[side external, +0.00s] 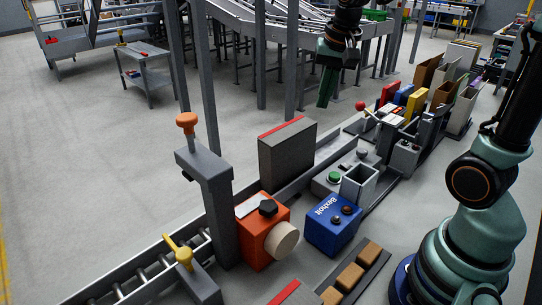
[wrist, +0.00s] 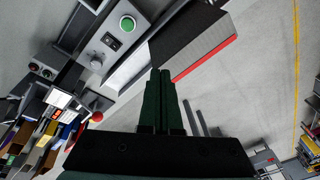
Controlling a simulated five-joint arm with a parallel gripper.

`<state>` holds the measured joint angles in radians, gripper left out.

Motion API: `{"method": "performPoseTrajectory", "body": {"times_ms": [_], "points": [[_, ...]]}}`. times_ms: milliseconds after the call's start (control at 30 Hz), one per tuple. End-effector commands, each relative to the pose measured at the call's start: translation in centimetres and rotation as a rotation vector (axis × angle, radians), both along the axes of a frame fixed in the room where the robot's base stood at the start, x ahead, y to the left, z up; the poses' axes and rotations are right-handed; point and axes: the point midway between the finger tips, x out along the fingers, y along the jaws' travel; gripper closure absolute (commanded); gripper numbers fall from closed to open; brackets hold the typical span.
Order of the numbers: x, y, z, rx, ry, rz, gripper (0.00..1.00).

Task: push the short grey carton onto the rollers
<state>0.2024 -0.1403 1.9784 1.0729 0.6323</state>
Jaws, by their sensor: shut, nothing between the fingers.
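A dark grey carton (side external: 286,158) with a red stripe along its top edge stands upright on the track in the side view. It also shows at the top of the wrist view (wrist: 188,38). The rollers (side external: 158,272) lie at the lower left of the side view, past a grey post with an orange knob. My gripper (side external: 325,103) is shut and empty, fingers pointing down, above and to the right of the carton. In the wrist view the fingertips (wrist: 160,72) overlap the carton's edge; I cannot tell whether they touch it.
An orange block with a round knob (side external: 264,231) and a blue box (side external: 333,226) stand in front of the track. A panel with a green button (side external: 334,177) is right of the carton. Several coloured upright items (side external: 403,96) stand farther back.

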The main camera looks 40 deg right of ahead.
Motion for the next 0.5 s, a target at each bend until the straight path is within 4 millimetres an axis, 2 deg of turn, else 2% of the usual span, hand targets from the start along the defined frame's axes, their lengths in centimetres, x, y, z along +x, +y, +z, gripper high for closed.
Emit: {"method": "performPoseTrajectory", "body": {"times_ms": [100, 300, 500], "points": [[2.0, -2.7, -1.3, 0.046, 0.065, -0.212, 1.00], [4.4, -6.8, -3.9, 0.102, 0.150, -0.533, 1.00], [5.3, -9.0, -5.7, 0.124, 0.193, -0.708, 1.00]]}}
